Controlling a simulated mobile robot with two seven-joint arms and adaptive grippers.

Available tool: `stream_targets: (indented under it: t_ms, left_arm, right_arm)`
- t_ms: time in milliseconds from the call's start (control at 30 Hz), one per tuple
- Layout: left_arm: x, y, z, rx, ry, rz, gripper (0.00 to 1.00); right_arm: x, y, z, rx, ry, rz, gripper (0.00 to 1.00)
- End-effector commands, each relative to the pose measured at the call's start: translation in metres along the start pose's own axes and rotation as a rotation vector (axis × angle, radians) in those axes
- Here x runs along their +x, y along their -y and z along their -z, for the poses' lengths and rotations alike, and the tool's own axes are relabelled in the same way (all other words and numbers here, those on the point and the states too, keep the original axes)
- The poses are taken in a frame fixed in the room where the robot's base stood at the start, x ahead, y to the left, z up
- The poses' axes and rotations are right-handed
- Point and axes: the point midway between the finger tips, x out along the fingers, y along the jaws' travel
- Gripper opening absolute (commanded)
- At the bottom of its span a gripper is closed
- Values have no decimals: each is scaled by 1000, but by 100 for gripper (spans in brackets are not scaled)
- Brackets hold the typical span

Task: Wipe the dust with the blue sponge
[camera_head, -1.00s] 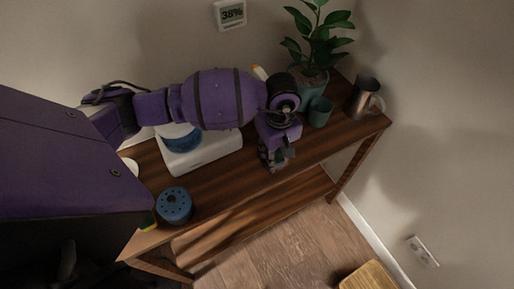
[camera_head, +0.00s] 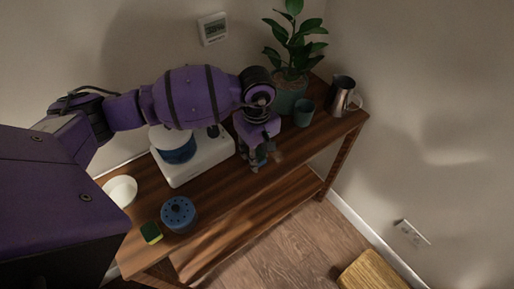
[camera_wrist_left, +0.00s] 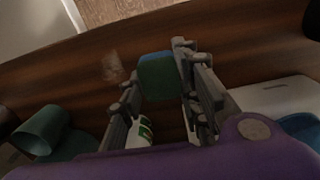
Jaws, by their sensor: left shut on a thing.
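My left gripper (camera_head: 258,162) is low over the wooden table near its front edge, right of the white scale. It is shut on the blue sponge (camera_wrist_left: 160,75), which sits between the fingertips in the left wrist view and looks blue on top and darker teal on its face. A pale dust patch (camera_wrist_left: 113,68) lies on the wood just left of the sponge, apart from it in that view. It shows faintly in the head view (camera_head: 278,157), right of the fingers. Whether the sponge touches the wood is unclear. My right gripper is not in view.
The scale (camera_head: 207,163) carries a blue pot (camera_head: 178,149). A green cup (camera_head: 303,113), metal pitcher (camera_head: 341,96) and potted plant (camera_head: 291,92) stand at the right end. A blue perforated container (camera_head: 179,212), yellow-green sponge (camera_head: 151,232) and white bowl (camera_head: 120,191) are at the left.

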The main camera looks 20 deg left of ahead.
Motion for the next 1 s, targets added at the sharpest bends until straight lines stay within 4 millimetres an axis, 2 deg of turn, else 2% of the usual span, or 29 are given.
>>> stream_targets:
  t_ms: [100,333,900,1000]
  left_arm:
    - [-15,-1,3,-5,-4,-4,10]
    - [-31,-1,5,-12,-4,-2,10]
    - [-32,-1,4,-12,-1,0,10]
    - [-32,-6,5,-9,0,-1,10]
  right_arm:
    - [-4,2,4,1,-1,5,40]
    - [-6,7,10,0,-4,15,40]
    - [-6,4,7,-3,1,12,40]
    - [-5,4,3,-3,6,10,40]
